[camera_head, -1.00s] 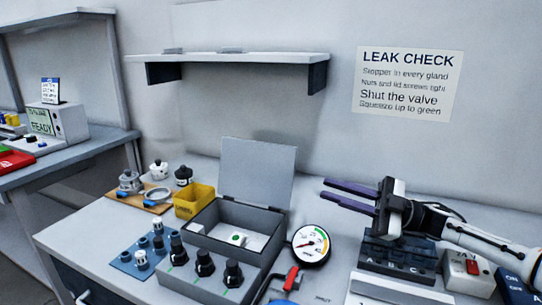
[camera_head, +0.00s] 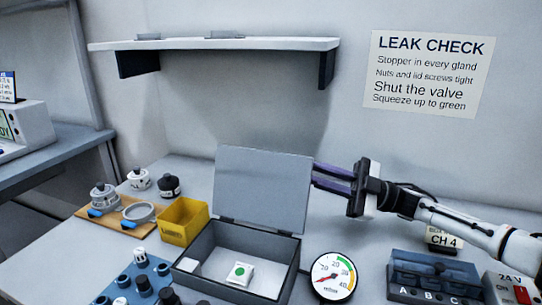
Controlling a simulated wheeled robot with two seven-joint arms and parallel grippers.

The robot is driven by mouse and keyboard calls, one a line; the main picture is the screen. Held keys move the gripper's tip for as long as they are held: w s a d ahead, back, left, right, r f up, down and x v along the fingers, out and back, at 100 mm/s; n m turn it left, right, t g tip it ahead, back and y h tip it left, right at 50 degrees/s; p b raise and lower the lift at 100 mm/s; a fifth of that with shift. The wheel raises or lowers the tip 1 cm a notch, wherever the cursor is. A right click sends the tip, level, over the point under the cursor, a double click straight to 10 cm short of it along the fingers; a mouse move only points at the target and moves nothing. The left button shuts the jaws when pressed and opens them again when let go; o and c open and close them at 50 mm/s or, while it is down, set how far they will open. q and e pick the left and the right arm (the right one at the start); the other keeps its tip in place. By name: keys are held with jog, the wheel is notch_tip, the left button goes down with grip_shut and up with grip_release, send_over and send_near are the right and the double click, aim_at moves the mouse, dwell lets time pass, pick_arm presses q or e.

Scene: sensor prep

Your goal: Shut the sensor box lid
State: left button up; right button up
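The grey sensor box (camera_head: 278,246) stands open on the bench. Its lid (camera_head: 262,188) is raised, leaning slightly back from the hinge at the box's rear edge. My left gripper is not in view.
A round gauge (camera_head: 333,276) stands right of the box. A yellow bin (camera_head: 183,221) stands at its left, with a wooden board (camera_head: 122,217) of fittings beyond. A wall shelf (camera_head: 220,44) hangs above the bench.

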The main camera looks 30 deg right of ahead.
aim_at(277, 160)
jog(key=p+x, duration=0.1)
jog(key=x, duration=0.7)
jog(key=shift+s+a+r, duration=0.1)
jog(key=shift+a+r, duration=0.15)
grip_shut()
